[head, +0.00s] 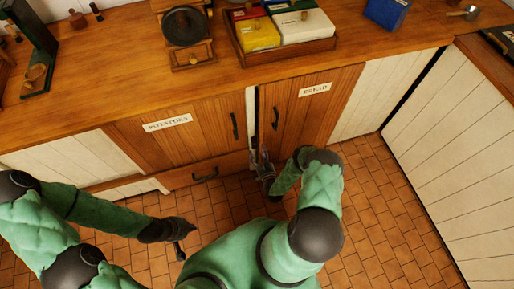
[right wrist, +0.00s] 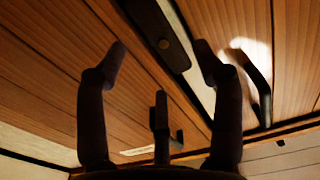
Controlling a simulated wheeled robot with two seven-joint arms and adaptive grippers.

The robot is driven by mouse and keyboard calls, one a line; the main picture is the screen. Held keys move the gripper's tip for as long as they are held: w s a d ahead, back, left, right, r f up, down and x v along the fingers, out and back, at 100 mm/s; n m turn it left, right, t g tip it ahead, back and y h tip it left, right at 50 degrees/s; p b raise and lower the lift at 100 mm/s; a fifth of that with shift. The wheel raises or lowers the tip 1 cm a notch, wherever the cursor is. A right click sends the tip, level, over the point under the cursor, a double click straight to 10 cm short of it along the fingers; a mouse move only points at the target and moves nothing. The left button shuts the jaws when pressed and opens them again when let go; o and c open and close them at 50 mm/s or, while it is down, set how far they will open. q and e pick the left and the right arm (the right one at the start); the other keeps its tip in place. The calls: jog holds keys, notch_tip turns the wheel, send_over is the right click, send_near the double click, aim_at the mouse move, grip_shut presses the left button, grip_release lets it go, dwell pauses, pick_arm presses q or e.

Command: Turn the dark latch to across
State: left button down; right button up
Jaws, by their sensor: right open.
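The dark latch (right wrist: 157,35), a long bar with a small brass pivot, shows in the right wrist view. It lies lengthwise along the pale strip between the two cupboard doors, not across it. In the head view it is small and hard to separate from that strip. My right gripper (head: 262,162) is low in front of the strip; in the right wrist view its open fingers (right wrist: 160,55) appear on either side of the latch's near end. I cannot tell whether they touch it. My left gripper (head: 182,240) hangs over the floor, away from the doors; its finger state is unclear.
The potatoes door (head: 185,135) and bread door (head: 305,105) have dark handles beside the strip. A drawer handle (head: 205,175) sits below. Tiled floor (head: 375,215) is clear at right.

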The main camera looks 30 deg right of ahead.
aim_at(256, 143)
jog(key=shift+b+x, duration=0.3)
jog(key=shift+x, duration=1.45)
jog(key=c, duration=1.1)
jog(key=shift+c, duration=0.2)
